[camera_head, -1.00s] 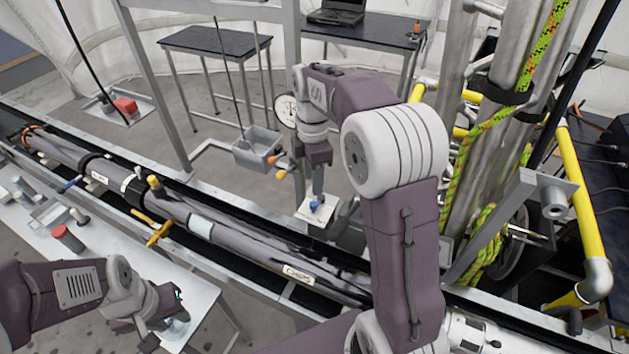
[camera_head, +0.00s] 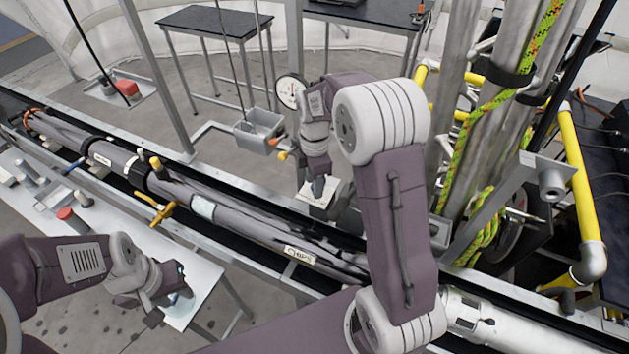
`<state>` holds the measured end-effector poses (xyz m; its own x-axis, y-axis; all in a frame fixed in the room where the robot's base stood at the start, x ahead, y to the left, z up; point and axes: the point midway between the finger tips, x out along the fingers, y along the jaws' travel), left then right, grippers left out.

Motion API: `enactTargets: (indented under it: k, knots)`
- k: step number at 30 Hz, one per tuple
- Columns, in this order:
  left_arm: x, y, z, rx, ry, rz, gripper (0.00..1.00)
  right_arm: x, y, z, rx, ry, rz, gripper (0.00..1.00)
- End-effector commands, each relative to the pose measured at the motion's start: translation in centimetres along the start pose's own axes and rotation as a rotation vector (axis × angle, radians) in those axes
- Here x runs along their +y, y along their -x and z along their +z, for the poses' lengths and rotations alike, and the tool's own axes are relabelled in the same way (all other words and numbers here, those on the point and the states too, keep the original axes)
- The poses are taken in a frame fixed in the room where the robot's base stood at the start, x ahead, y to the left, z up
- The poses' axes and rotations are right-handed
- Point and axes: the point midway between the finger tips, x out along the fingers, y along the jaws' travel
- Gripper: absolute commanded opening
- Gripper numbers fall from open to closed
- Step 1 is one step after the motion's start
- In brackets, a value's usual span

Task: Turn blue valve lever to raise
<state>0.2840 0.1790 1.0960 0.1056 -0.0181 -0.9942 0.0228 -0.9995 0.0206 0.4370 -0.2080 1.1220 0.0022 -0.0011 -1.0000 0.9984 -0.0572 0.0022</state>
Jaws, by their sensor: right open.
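My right gripper (camera_head: 318,186) points down over a white plate (camera_head: 310,212) on the frame in the middle of the view. Its jaws are open, though its own arm partly covers them. The blue valve lever on this plate is now hidden or nearly hidden by the gripper, and I cannot tell whether they touch. Another small blue handle (camera_head: 76,166) shows on the long grey pipe at the left. My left gripper (camera_head: 172,304) hangs over the white side table at the lower left, apart from the levers. Its finger opening is not clear.
The long grey pipe (camera_head: 200,208) with a yellow handle (camera_head: 158,212) runs across the frame. A hanging grey box (camera_head: 258,130) and a round gauge (camera_head: 290,92) are just left of my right arm. Upright metal pipes with a yellow-green rope (camera_head: 487,130) stand close on the right.

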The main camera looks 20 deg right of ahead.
Motion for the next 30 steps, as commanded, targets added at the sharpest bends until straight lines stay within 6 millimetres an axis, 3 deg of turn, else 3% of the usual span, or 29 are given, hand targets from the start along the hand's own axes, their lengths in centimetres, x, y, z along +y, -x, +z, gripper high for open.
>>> enactTargets:
  k: [1, 5, 30]
  knots:
    - [0.00, -0.01, 0.00, 0.000, 0.000, 0.000, 0.36, 0.01, 0.01, 0.00, 0.000, 0.000, 0.000, 0.37]
    - [0.00, -0.01, 0.00, 0.000, 0.000, 0.000, 0.36, 0.02, 0.03, 0.00, 0.000, 0.000, 0.001, 0.01]
    - [0.01, 0.36, -0.04, 0.000, 0.000, 0.000, 0.36, 0.23, 0.12, -0.16, -0.001, -0.046, 0.001, 0.00]
